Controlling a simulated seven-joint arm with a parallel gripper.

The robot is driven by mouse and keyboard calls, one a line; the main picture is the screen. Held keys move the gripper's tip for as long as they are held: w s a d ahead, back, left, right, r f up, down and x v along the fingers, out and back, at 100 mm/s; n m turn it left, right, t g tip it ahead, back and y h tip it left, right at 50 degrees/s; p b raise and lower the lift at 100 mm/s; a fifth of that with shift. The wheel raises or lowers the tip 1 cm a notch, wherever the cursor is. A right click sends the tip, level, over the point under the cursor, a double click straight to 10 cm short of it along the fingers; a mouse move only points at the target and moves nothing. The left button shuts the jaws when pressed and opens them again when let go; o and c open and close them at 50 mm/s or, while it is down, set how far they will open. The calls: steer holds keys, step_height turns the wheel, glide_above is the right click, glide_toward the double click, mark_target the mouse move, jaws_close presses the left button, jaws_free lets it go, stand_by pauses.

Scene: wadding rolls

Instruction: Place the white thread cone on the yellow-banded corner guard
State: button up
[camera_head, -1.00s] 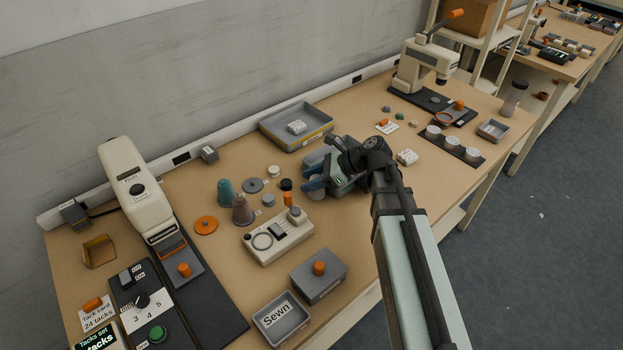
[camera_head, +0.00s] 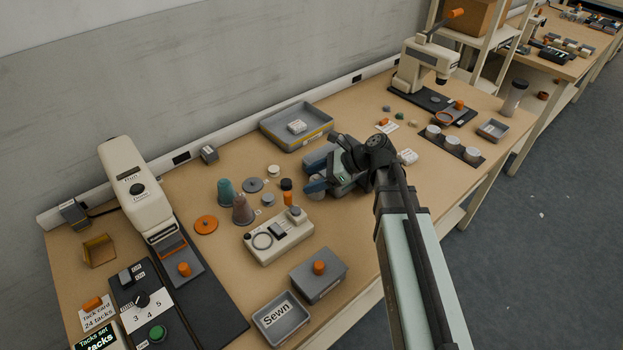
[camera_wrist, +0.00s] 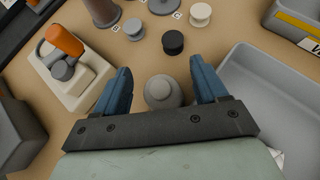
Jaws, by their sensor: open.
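The jaws are open, with a gap on both sides of the cone. In the head view my gripper (camera_head: 314,174) is low over the middle of the table and mostly hides the cone. A grey tray with a yellow band (camera_head: 312,138) lies at the back; its banded corner also shows in the wrist view (camera_wrist: 297,27). I cannot tell whether it is the named corner guard.
A grey tray (camera_wrist: 270,92) lies close right of my gripper. A cream device with an orange knob (camera_wrist: 94,78) stands on the left. A black spool (camera_wrist: 173,42) and a white spool (camera_wrist: 200,14) stand beyond the cone. Teal (camera_head: 225,192) and brown (camera_head: 242,212) cones stand farther left.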

steer(key=v, duration=0.4)
steer(key=shift+d+r, duration=0.1)
steer(key=shift+r, duration=0.25)
step_height(320, 180, up, 4)
steer(key=shift+r, duration=1)
steer(key=shift+c, duration=0.2)
steer(key=shift+r, duration=0.2)
steer(key=shift+c, duration=1.3)
steer(key=h, duration=0.2)
glide_toward(314, 176)
steer(key=shift+d+f+x, duration=0.1)
steer(key=shift+f+x, duration=0.05)
steer(key=shift+x, duration=2.3)
steer(key=shift+d+f+x, duration=0.1)
steer(key=shift+d+x, duration=0.05)
steer(key=shift+x, duration=2.25)
